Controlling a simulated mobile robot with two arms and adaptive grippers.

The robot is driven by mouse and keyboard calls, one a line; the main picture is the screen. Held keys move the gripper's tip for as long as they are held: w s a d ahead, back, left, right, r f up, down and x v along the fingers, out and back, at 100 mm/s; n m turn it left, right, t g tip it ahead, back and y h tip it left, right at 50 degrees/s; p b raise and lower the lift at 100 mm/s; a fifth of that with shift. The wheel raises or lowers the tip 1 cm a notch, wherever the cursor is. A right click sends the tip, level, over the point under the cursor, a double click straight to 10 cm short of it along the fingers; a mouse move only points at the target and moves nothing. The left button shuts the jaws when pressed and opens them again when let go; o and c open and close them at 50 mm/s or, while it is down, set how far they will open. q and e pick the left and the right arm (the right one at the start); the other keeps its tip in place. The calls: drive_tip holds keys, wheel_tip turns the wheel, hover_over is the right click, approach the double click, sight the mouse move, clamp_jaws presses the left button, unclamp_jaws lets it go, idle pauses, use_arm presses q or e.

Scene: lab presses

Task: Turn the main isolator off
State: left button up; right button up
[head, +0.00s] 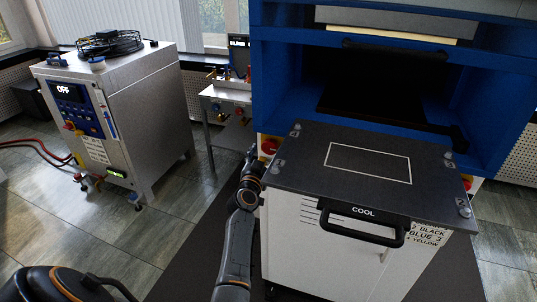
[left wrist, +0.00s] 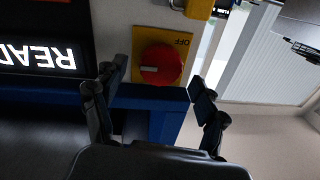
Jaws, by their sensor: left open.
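The main isolator is a red rotary knob (left wrist: 161,64) on a yellow plate (left wrist: 183,41) in the left wrist view. The plate's "OFF" label appears upside down. A pale mark on the knob points left in the picture, not at the label. In the head view the red knob (head: 269,146) shows on the blue press's front left, beside the dark plate. My left gripper (left wrist: 155,78) is open and empty, its fingers apart in front of the knob, which lies between them in the picture. Contact cannot be told. It also shows in the head view (head: 251,163). My right gripper is not in view.
The white cart labelled COOL (head: 363,211), with a dark top plate (head: 300,165), stands just right of my left arm. A grey cabinet (head: 150,110) reading OFF stands at the left. A small bench (head: 228,93) is behind. Open floor lies between cabinet and cart.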

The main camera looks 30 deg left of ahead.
use_arm(q)
drive_tip(key=shift+x, duration=0.95)
drive_tip(key=shift+w+a+b, duration=0.15)
drive_tip(key=shift+w+b, duration=0.1)
drive_tip(key=shift+b, duration=0.05)
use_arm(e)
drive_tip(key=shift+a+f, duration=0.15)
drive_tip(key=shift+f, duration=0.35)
use_arm(q)
drive_tip(key=shift+c, duration=0.4)
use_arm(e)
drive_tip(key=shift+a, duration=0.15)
use_arm(q)
drive_tip(key=c, duration=1.1)
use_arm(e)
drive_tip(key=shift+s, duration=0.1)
